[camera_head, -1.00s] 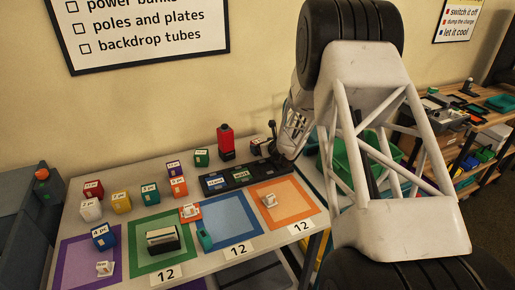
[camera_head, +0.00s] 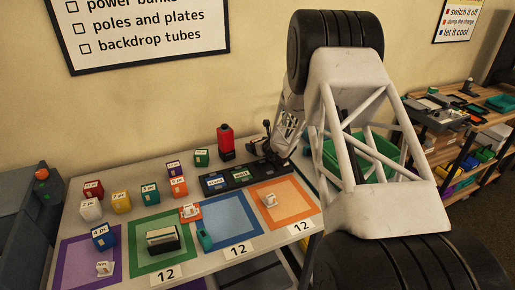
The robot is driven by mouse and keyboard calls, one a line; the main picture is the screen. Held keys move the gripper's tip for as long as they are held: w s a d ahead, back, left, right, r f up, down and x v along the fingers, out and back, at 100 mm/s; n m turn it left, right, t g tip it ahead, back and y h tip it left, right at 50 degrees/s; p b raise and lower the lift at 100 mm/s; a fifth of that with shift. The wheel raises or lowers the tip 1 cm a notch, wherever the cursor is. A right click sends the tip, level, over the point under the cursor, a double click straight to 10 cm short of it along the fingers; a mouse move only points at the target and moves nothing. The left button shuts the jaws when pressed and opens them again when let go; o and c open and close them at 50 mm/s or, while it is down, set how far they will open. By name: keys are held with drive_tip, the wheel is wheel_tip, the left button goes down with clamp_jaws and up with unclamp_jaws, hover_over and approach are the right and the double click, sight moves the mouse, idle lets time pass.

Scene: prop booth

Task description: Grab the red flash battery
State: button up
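A red block with a dark top (camera_head: 226,141) stands upright at the back of the table, beside the dark panel. A smaller red box with a white label (camera_head: 93,189) stands at the back left among other coloured boxes. The labels are too small to tell which is the flash battery. My gripper (camera_head: 266,138) is small and dark at the end of my white arm, over the right end of the dark panel. It is to the right of the red block and apart from it. Its fingers are too small to tell open from shut.
The dark panel (camera_head: 243,177) with labelled pads lies right of the boxes. Purple, green (camera_head: 136,262), blue and orange (camera_head: 308,207) squares line the front, with small items on them. A green crate (camera_head: 372,160) stands right, partly behind my arm.

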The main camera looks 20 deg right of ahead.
drive_tip(key=c, duration=1.2)
drive_tip(key=shift+r, duration=0.1)
drive_tip(key=shift+r, duration=0.75)
wheel_tip(320, 180, up, 2)
drive_tip(key=shift+r, duration=0.1)
drive_tip(key=s+a, duration=0.1)
drive_tip(key=s, duration=0.4)
drive_tip(key=s+a, duration=0.1)
drive_tip(key=s, duration=0.4)
drive_tip(key=s+a+r, duration=0.1)
drive_tip(key=s+a, duration=0.1)
drive_tip(key=s, duration=0.3)
drive_tip(key=shift+s, duration=0.2)
